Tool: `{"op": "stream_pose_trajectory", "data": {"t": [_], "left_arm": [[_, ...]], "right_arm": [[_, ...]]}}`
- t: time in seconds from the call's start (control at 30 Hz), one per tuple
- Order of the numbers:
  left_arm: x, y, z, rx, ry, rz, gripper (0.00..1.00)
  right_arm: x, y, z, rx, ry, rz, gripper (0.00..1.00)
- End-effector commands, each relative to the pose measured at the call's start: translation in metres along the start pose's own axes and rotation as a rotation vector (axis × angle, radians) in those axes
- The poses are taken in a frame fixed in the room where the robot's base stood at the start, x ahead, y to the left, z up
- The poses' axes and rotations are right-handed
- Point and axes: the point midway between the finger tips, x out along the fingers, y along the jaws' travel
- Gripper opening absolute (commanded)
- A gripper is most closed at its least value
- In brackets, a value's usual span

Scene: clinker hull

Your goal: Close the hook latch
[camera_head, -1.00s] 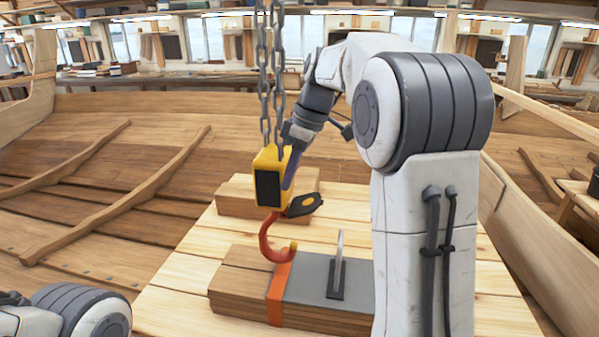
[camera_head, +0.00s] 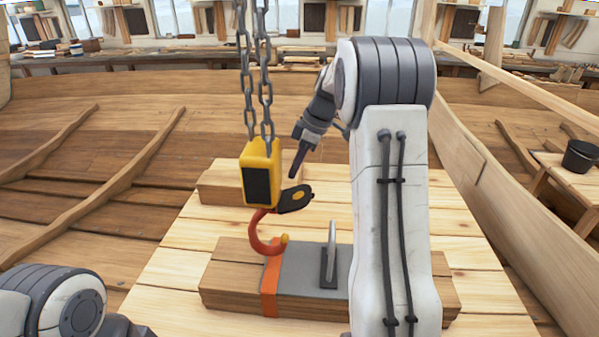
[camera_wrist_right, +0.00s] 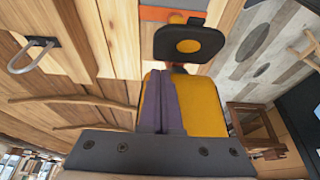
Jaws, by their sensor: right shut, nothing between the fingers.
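The red hook (camera_head: 258,238) hangs under a yellow block (camera_head: 262,162) with a black side panel. Its dark latch (camera_head: 296,199), marked with a yellow disc, sticks out to the right, well apart from the hook's tip. The latch also shows in the right wrist view (camera_wrist_right: 163,44), beyond the yellow block (camera_wrist_right: 208,110). My right gripper (camera_head: 292,177) is shut and empty, pointing down beside the block's right side, just above the latch. Its purple fingers (camera_wrist_right: 162,100) lie together in front of the block in the wrist view; contact cannot be told. My left gripper is out of view.
Chains (camera_head: 254,80) hold the block from above. Below is a timber stack (camera_head: 225,278) with a grey plate, an orange strap (camera_head: 271,285) and a metal handle (camera_head: 331,250), on a pale plank platform (camera_head: 170,290). A black bucket (camera_head: 580,157) stands far right.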

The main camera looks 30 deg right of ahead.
Motion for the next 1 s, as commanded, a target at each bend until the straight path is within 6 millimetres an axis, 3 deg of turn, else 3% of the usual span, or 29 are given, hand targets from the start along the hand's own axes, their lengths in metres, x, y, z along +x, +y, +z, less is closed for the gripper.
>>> {"op": "stream_pose_trajectory", "data": {"t": [0.2, 0.63, 1.0], "left_arm": [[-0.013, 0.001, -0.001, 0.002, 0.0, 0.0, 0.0], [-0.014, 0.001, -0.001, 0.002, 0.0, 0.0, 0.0], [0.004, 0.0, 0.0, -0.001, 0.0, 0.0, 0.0]], "right_arm": [[0.016, 0.0, 0.018, 0.003, 0.0, -0.001, 0.0], [0.021, 0.0, 0.021, 0.0, 0.0, 0.001, 0.0], [0.026, 0.001, 0.023, -0.002, 0.057, -0.001, 0.0]]}}
